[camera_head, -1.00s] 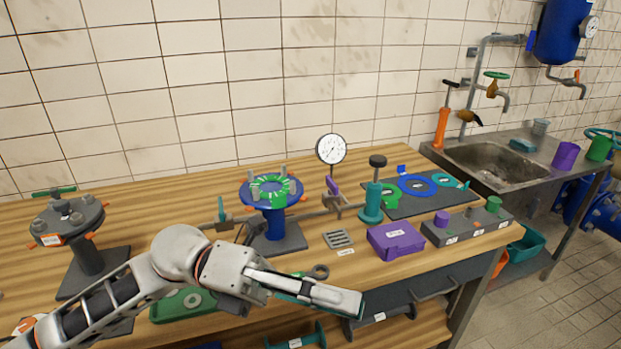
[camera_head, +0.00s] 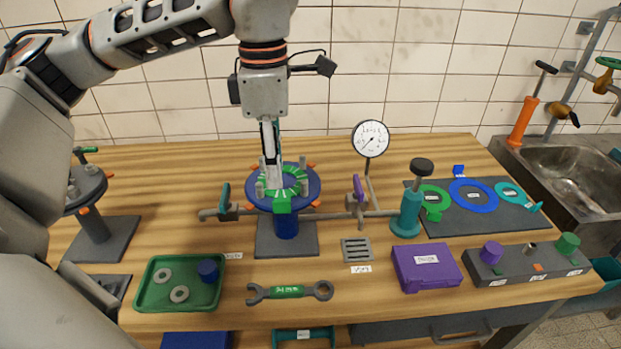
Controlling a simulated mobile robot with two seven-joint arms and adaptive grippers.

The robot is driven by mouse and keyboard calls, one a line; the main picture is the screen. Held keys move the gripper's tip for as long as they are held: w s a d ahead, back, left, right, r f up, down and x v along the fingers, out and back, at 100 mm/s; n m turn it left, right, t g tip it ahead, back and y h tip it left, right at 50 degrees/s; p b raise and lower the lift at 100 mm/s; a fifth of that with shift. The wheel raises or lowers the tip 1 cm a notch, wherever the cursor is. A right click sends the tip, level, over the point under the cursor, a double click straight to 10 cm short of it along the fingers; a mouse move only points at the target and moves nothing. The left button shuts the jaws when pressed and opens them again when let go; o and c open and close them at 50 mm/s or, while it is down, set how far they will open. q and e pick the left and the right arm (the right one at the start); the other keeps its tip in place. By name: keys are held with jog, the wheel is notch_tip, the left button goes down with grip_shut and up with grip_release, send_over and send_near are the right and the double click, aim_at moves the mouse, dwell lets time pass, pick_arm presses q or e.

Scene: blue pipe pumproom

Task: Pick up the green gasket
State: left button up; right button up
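A green ring with pale marks, a gasket (camera_head: 283,204), lies on the blue flange (camera_head: 312,190) of a stand, between upright grey studs, its tab facing me. Another green ring-shaped gasket (camera_head: 420,190) with a label lies on the dark mat (camera_head: 480,225) at the right. My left gripper (camera_head: 272,180) points straight down over the flange, its fingertips at the far left part of the green ring. The fingers are seen nearly edge-on, so their gap and any contact with the ring are unclear. My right gripper is not in view.
A pressure gauge (camera_head: 370,139) and a teal hand pump (camera_head: 410,212) stand right of the flange. In front lie a green tray (camera_head: 146,292), a wrench (camera_head: 290,291), a drain grate (camera_head: 357,249) and a purple box (camera_head: 427,267). Blue and teal rings share the mat.

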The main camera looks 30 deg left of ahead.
aim_at(278, 202)
pick_arm(q)
jog(key=shift+a+f, duration=0.25)
jog(key=shift+f, duration=0.9)
jog(key=shift+d+f, duration=0.2)
jog(key=shift+f, duration=1.1)
jog(key=shift+d+f, duration=0.15)
jog(key=shift+f, duration=1.1)
grip_shut()
